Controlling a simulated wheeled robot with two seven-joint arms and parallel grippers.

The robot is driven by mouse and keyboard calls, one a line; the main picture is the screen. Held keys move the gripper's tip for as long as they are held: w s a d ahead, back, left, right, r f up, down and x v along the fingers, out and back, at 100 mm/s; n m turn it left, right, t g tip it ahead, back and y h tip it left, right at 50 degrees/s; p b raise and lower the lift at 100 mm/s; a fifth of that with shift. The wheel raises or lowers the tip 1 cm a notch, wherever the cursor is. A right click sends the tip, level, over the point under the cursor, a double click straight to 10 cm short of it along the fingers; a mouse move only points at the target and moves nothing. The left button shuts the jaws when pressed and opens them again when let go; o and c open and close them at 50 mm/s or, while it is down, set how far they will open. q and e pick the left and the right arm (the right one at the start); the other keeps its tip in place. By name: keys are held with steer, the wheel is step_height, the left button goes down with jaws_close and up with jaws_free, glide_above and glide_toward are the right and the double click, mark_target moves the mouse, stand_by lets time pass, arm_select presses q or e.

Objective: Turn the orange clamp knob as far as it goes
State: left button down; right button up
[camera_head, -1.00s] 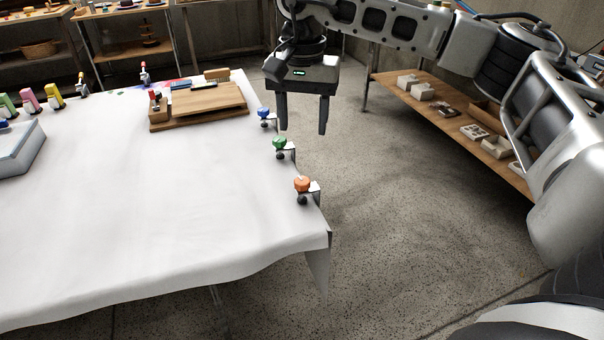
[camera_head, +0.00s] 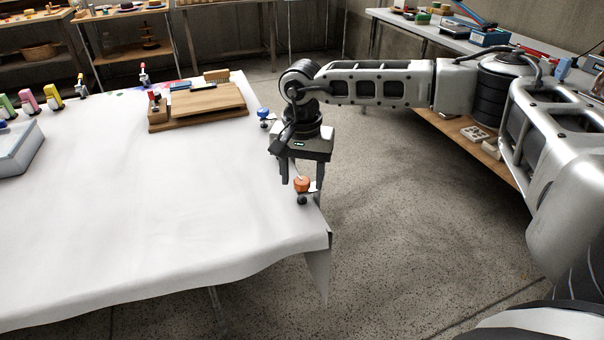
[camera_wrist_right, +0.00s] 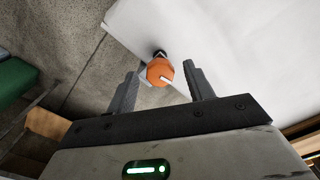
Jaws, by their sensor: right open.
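The orange clamp knob (camera_head: 302,185) sits on a clamp at the right edge of the white-covered table (camera_head: 150,220). My right gripper (camera_head: 302,182) points down above and just behind the knob in the head view, with its fingers apart. In the right wrist view the orange knob (camera_wrist_right: 160,72) shows beyond and between the two open fingertips (camera_wrist_right: 163,75). It has a pale line on its top. I cannot tell whether a finger touches it. My left gripper is not in view.
A blue clamp knob (camera_head: 263,113) stands farther along the same edge; the green one is hidden behind my gripper. A wooden board (camera_head: 205,108) lies on the table's far part. The near tabletop is clear. A bench (camera_head: 440,35) stands at the back right.

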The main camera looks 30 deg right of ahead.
steer(key=c, duration=1)
steer(key=shift+o, duration=0.2)
